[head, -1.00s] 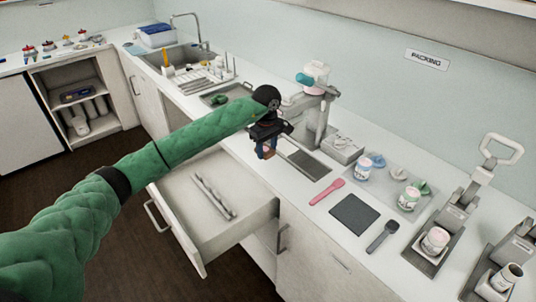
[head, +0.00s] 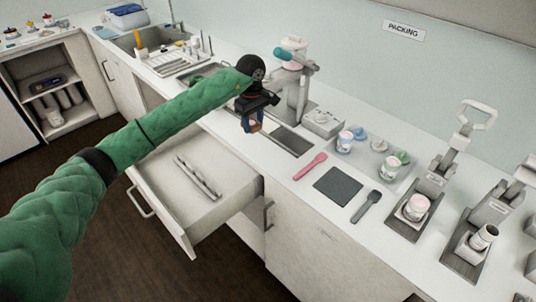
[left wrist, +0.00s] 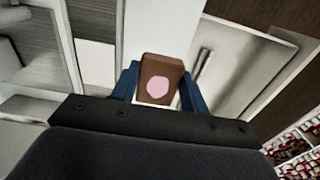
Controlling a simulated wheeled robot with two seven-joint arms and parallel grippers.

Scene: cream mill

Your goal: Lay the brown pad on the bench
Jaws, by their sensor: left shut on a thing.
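The brown pad (left wrist: 160,76) shows in the left wrist view as a small brown block with a pink round spot on its face. My left gripper (head: 252,124) is shut on it, with one blue finger on each side. In the head view the pad is small between the fingers, above the front edge of the white bench (head: 285,180). I cannot tell its exact height over the bench. My right gripper is not in view.
An open drawer (head: 190,215) with metal rods juts out below the gripper. A dark square mat (head: 338,185), a pink spatula (head: 310,166) and a dark spoon (head: 366,206) lie on the bench. Presses (head: 430,190) stand at right, a dispenser (head: 294,85) behind the gripper.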

